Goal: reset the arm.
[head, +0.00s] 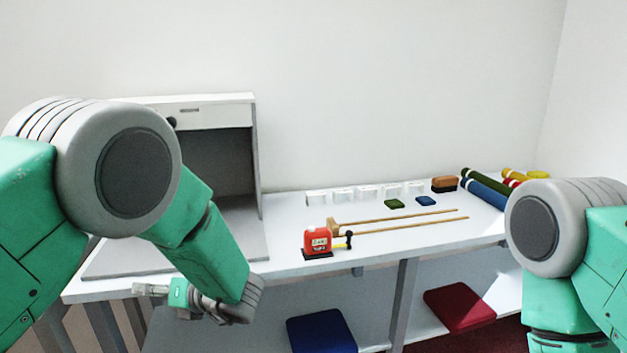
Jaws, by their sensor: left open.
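My left arm comes in from the left and bends down in front of the counter. My left gripper (150,290) is at the counter's front left edge, pointing left. It is open and I see nothing between its fingers; it is small in the view. My right arm shows at the right edge, with its lower part running out of the bottom of the picture. My right gripper is out of view.
Blue (322,332) and red (459,306) cushions lie below.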

